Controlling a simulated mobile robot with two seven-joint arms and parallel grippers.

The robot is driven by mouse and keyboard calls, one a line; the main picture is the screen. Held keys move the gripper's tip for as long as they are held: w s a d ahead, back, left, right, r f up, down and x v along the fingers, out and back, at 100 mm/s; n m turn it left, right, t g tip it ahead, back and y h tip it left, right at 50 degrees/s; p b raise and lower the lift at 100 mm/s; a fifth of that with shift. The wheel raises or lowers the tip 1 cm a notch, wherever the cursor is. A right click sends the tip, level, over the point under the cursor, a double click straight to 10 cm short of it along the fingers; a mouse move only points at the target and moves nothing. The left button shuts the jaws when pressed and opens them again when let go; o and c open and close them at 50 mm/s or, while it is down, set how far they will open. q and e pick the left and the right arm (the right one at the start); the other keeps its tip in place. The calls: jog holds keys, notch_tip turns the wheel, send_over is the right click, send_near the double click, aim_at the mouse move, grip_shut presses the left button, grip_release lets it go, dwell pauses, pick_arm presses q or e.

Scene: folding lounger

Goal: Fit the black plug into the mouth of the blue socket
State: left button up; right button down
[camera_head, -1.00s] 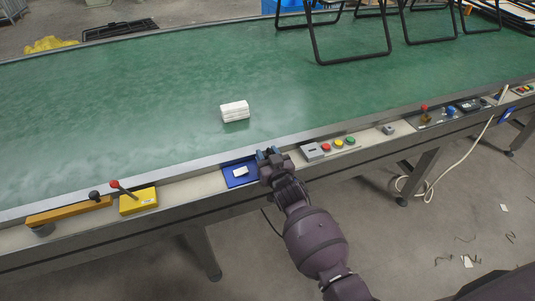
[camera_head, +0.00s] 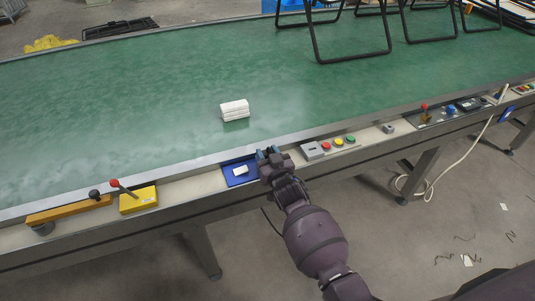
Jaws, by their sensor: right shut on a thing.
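My right gripper (camera_head: 268,155) reaches in from below to the front rail of the bench. It is shut on a small dark thing that appears to be the black plug, mostly hidden by the fingers. A thin black cord (camera_head: 266,222) hangs below the rail beside this arm. Small blue patches show at the fingertips; I cannot tell whether they are finger pads or part of the socket. A small blue piece (camera_head: 451,110) stands on the rail at the right, and another blue part (camera_head: 508,113) is at the rail's front edge; neither is clearly the socket. My left gripper is out of view.
A blue tray (camera_head: 229,180) with a white block is just left of the gripper. A yellow lever box (camera_head: 138,201) is further left. A white stack (camera_head: 235,109) lies on the mostly clear green bench top.

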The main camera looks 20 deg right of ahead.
jog(key=c, duration=0.6)
grip_release()
jog(key=shift+s, duration=0.1)
jog(key=shift+s, duration=0.25)
jog(key=s+p, duration=0.1)
jog(key=s, duration=0.9)
jog(key=shift+d+p, duration=0.15)
jog(key=shift+p, duration=0.25)
